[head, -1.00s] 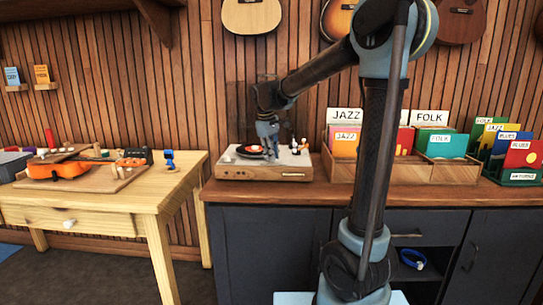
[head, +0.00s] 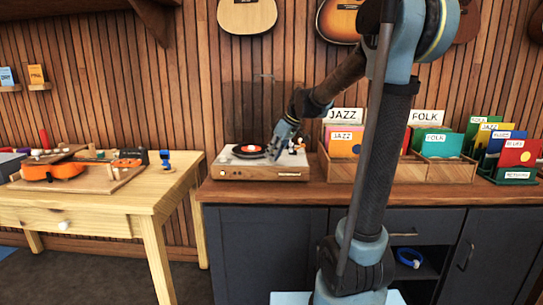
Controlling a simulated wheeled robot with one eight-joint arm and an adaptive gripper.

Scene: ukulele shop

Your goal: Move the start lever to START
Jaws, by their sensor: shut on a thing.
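The record player (head: 235,173) stands on the dark counter, a light box with a wooden front and a raised clear lid (head: 255,105). A black record with a red-orange label (head: 250,149) lies on its platter. My gripper (head: 273,156) slants down to the left over the deck, just right of the record. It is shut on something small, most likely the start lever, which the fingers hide. The lever's position and the START marking cannot be made out. Small dark and white parts (head: 297,150) show on the deck right of my gripper.
Wooden record bins (head: 445,169) stand right of the player, close to my arm. A wooden workbench (head: 130,200) with an orange ukulele body (head: 65,171) is at the left. Guitars hang on the wall behind. The counter's front strip is clear.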

